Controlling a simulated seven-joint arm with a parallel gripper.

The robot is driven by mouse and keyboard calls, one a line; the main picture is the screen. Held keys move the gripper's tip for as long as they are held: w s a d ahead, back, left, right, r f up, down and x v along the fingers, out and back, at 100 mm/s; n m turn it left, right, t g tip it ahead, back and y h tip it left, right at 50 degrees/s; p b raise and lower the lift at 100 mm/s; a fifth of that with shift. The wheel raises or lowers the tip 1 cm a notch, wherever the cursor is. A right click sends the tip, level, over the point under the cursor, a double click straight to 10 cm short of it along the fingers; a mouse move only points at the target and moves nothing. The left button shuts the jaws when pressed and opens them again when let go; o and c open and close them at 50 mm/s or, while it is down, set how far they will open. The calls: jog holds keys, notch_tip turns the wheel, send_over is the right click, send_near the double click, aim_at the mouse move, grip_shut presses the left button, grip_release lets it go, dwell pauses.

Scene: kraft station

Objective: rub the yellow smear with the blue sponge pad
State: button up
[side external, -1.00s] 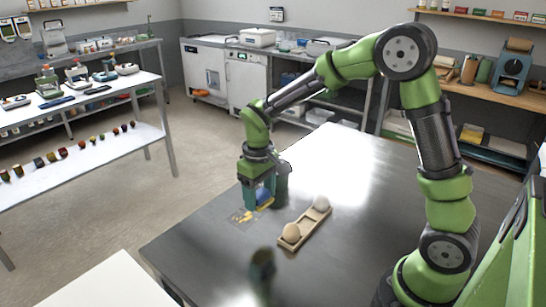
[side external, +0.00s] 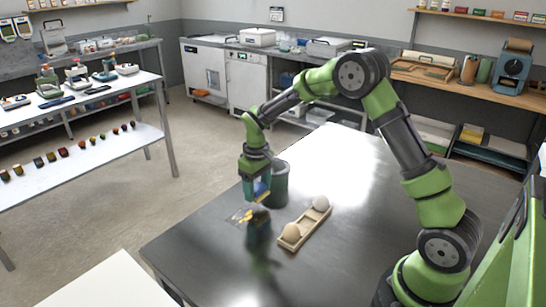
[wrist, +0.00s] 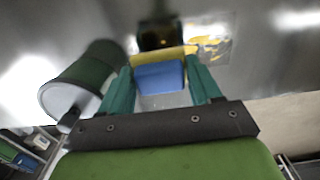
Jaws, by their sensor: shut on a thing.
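My gripper (side external: 256,197) points down and is shut on the blue sponge pad (side external: 262,187). In the wrist view the pad (wrist: 160,76) sits between the two teal fingers, with a yellow strip along its far edge. The yellow smear (side external: 242,216) lies on the dark, shiny table (side external: 205,236), just left of and nearer than the pad in the side view. In the wrist view the smear (wrist: 206,47) shows beyond and to the right of the pad. The pad is close above the table; I cannot tell whether it touches.
A dark green canister (side external: 278,187) stands close to the right of my gripper, and on the left in the wrist view (wrist: 88,78). A wooden tray (side external: 306,226) with two pale round objects lies to the right of the smear. The table's far right part is clear.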

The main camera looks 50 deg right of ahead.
aim_at(234, 226)
notch_tip(234, 226, down, 2)
jog(key=shift+f, duration=0.25)
jog(key=shift+a+f, duration=0.7)
jog(key=shift+f, duration=0.2)
jog(key=shift+c, duration=0.4)
jog(key=shift+a, duration=4.35)
jog(key=shift+d, duration=5.15)
jog(key=shift+a+r, duration=0.1)
jog(key=shift+r, duration=4.1)
